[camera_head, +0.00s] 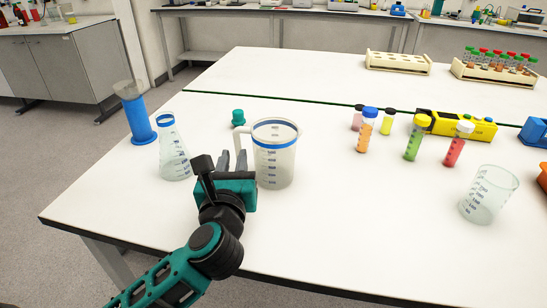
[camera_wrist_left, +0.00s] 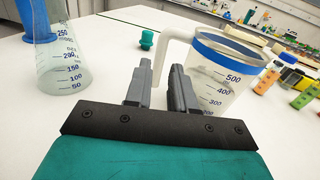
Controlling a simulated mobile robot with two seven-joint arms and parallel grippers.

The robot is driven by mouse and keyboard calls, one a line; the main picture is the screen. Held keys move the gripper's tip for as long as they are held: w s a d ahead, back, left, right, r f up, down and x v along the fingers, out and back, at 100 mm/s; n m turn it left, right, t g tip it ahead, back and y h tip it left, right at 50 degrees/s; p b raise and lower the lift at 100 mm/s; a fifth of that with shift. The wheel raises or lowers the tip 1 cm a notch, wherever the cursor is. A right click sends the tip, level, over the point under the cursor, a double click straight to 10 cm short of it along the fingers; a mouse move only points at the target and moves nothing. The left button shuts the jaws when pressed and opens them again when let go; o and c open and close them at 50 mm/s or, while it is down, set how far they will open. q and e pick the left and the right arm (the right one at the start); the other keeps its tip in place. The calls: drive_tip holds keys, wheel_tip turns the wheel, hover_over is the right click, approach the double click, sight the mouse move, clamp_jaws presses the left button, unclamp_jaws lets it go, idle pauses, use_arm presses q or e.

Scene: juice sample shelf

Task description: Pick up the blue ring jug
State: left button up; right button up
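The blue ring jug (camera_head: 274,160) is a clear measuring jug with a blue band under its rim and a pale handle on its left side. It stands upright on the white table. My left gripper (camera_head: 232,160) is open beside the jug's left side, fingers pointing away from me towards the handle. In the left wrist view, the jug (camera_wrist_left: 222,75) is just right of the fingers. The handle shows in the gap between the fingertips (camera_wrist_left: 160,72); I cannot tell whether it is between them or beyond. Nothing is gripped. My right gripper is not in view.
A conical flask (camera_head: 173,155) and a blue-based cylinder (camera_head: 137,115) stand left of the gripper. Capped tubes (camera_head: 414,140) and a beaker (camera_head: 488,196) stand to the right. The table front (camera_head: 330,235) is clear.

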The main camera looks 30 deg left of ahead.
sight(236, 143)
use_arm(q)
drive_tip(key=shift+r+x, duration=0.15)
drive_tip(key=shift+x, duration=1.35)
drive_tip(key=shift+r+x, duration=0.15)
drive_tip(key=shift+x, duration=1.4)
drive_tip(key=shift+c, duration=0.3)
clamp_jaws()
